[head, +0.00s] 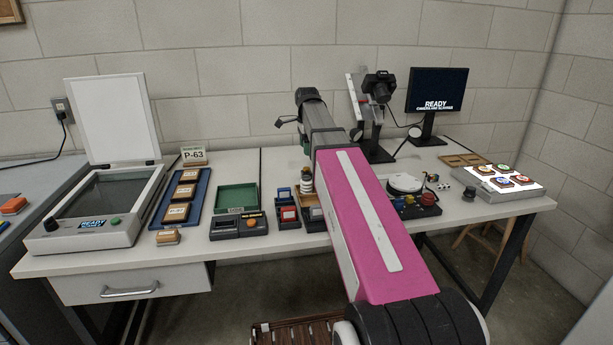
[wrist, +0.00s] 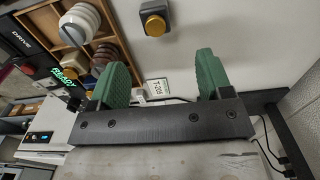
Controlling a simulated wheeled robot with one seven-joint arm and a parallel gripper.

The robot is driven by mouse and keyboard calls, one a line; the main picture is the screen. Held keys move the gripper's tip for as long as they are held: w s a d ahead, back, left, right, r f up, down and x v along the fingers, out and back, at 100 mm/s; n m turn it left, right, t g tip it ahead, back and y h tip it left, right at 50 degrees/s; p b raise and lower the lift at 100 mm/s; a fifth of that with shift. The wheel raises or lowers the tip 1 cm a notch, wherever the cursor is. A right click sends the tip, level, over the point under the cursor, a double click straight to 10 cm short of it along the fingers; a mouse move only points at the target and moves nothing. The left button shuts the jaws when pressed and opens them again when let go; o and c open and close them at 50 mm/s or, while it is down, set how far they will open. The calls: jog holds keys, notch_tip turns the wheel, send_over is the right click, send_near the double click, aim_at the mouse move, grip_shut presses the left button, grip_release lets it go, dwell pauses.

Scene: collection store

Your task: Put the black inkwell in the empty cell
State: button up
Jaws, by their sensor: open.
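My gripper (wrist: 157,60) is open and empty in the wrist view, its two green fingers wide apart over a pale surface. A small dark round pot (head: 469,194), possibly the black inkwell, stands at the right front of the bench in the head view. A black block with a round amber top (wrist: 155,18) lies beyond my fingers in the wrist view; I cannot tell whether it is the inkwell. A wooden divided tray (wrist: 117,18) at its left holds round white and brown pieces. I cannot make out which cell is empty. My arm hides the bench's middle.
A flatbed scanner (head: 98,195) with raised lid, a blue tray (head: 160,217) and a green box (head: 237,197) fill the left. A monitor (head: 437,92) and camera stand are behind. A shallow wooden tray (head: 447,158) and lit panel (head: 535,186) are at right.

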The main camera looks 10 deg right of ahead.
aim_at(307, 168)
notch_tip(307, 168, down, 5)
jog(key=shift+r, duration=0.1)
jog(key=shift+s+a+f, duration=0.1)
jog(key=shift+s+f, duration=0.05)
jog(key=shift+f, duration=1.2)
jog(key=shift+s+f, duration=0.15)
jog(key=shift+f, duration=1.15)
jog(key=c, duration=1.1)
jog(key=shift+r, duration=0.1)
